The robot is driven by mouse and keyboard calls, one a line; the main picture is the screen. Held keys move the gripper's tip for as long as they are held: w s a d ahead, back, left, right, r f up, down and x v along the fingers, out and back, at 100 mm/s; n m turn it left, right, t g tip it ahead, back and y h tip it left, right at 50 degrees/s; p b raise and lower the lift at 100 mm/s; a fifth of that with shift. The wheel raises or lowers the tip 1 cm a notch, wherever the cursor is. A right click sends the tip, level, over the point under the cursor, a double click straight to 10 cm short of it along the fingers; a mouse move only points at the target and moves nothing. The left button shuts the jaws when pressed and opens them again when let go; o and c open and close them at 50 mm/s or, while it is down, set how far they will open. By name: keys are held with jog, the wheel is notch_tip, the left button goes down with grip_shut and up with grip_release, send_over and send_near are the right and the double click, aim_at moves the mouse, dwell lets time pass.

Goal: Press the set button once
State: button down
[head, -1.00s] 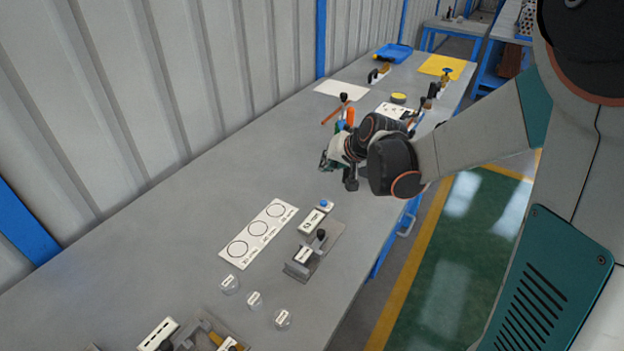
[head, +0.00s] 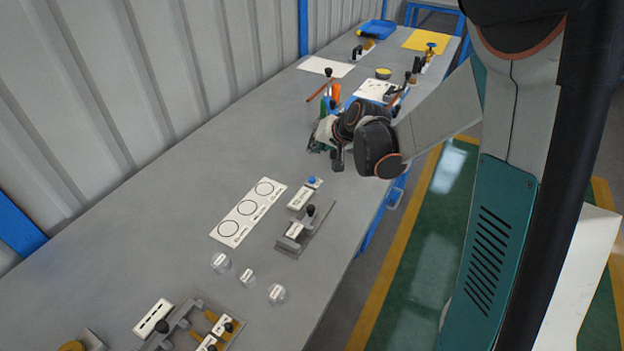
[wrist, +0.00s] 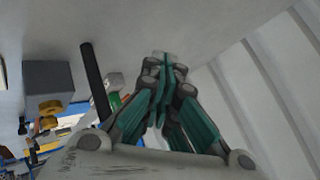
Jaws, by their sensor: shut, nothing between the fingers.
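A small white box (head: 299,201) with a blue round button (head: 312,181) on its far end stands on the grey bench. It is the only button I can make out clearly, and its label is too small to read. My gripper (head: 314,145) is above the bench, beyond the blue button in the head view and apart from it. In the wrist view my gripper's teal fingers (wrist: 160,62) are together and hold nothing. The blue button cannot be made out in the wrist view.
A grey fixture with a black knob (head: 311,211) stands right beside the white box. A white card with three circles (head: 248,212) lies to its left. Clear domes (head: 277,294) stand nearer. Tools and a white panel (head: 376,90) stand beyond my gripper. A corrugated wall borders the bench.

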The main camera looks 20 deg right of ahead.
notch_tip(320, 180, down, 8)
jog(key=b, duration=0.5)
jog(key=shift+b, duration=0.35)
jog(key=shift+f, duration=0.1)
dwell(0.8)
jog(key=shift+f+b, duration=0.35)
jog(key=shift+b, duration=0.05)
jog(key=shift+f+b, duration=0.45)
jog(key=shift+f, duration=0.05)
dwell(0.7)
jog(key=shift+r, duration=0.1)
jog(key=shift+r+p, duration=0.7)
jog(key=shift+r, duration=0.2)
jog(key=shift+r+p, duration=1.75)
jog(key=shift+r, duration=0.7)
